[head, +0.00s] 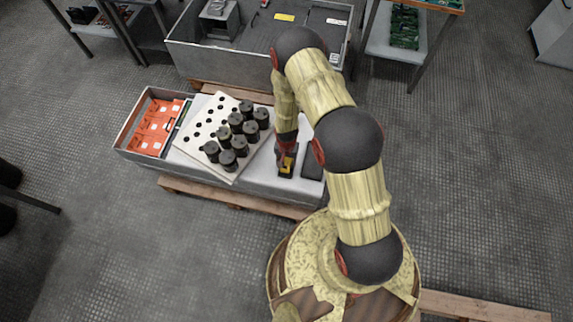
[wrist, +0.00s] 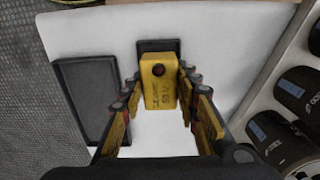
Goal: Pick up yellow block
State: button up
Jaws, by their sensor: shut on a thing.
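The yellow block (wrist: 158,88) is between the two fingers of my gripper (wrist: 160,80) in the wrist view, with a dark red round spot near its top end and dark markings on its face. My gripper is shut on it. In the head view the yellow block (head: 287,165) shows partly below my gripper (head: 287,152), over the grey-white bench top, and the fingers hide part of it. A black pad (wrist: 157,45) shows just behind the block; I cannot tell whether the block touches it.
A second black pad (wrist: 82,95) lies beside the gripper. A white holed board (head: 195,139) with several black cylinders (head: 228,158) stands to the left. Orange units (head: 157,128) sit at the bench's far left end. A grey metal crate (head: 190,62) stands behind.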

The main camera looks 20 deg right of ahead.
jog(key=s+a+r+p, duration=0.4)
jog(key=s+a+r, duration=0.1)
jog(key=a+r, duration=0.6)
jog(key=shift+a, duration=1.05)
